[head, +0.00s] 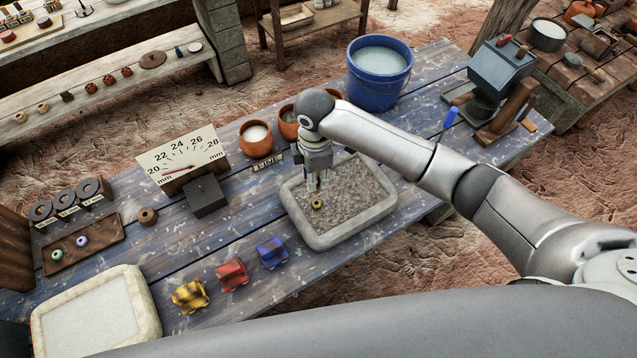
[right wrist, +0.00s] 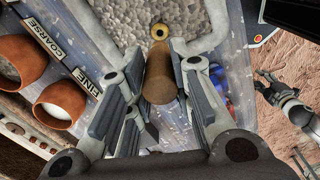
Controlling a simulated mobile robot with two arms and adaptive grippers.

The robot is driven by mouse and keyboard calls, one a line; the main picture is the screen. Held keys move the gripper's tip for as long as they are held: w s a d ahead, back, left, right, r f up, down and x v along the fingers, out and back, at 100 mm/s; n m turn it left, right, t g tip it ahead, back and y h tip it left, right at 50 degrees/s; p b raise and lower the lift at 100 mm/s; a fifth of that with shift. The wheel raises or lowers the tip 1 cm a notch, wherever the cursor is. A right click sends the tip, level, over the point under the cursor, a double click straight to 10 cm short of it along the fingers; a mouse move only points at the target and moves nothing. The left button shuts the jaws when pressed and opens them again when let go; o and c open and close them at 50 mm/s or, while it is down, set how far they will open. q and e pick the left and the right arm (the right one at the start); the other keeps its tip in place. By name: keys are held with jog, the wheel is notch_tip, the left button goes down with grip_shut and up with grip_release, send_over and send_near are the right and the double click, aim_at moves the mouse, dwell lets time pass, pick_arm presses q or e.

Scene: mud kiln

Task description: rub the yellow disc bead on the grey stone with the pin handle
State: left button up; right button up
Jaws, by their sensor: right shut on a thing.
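The grey stone (head: 365,224) is a rough, speckled slab with a pale raised rim, lying on the blue plank table. My right gripper (head: 319,184) points down over it, shut on the pin handle (right wrist: 160,82), a brown cylinder between its fingers. The yellow disc bead (head: 317,204) is at the far end of the handle, over the stone's speckled face; it also shows in the right wrist view (right wrist: 159,32). I cannot tell if the bead touches the stone. My left gripper (right wrist: 268,82) shows small in the right wrist view, over the ground; its opening is unclear.
A dial gauge (head: 180,162), orange pots (head: 255,134) and a blue bucket (head: 379,75) stand behind the stone. A bead tray (head: 85,246) and a pale-rimmed slab (head: 150,300) are farther left.

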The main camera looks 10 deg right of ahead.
jog(key=shift+f+b, duration=0.9)
jog(key=shift+f, duration=1.4)
jog(key=shift+f+b, duration=0.4)
jog(key=shift+f, duration=0.7)
jog(key=shift+d, duration=0.1)
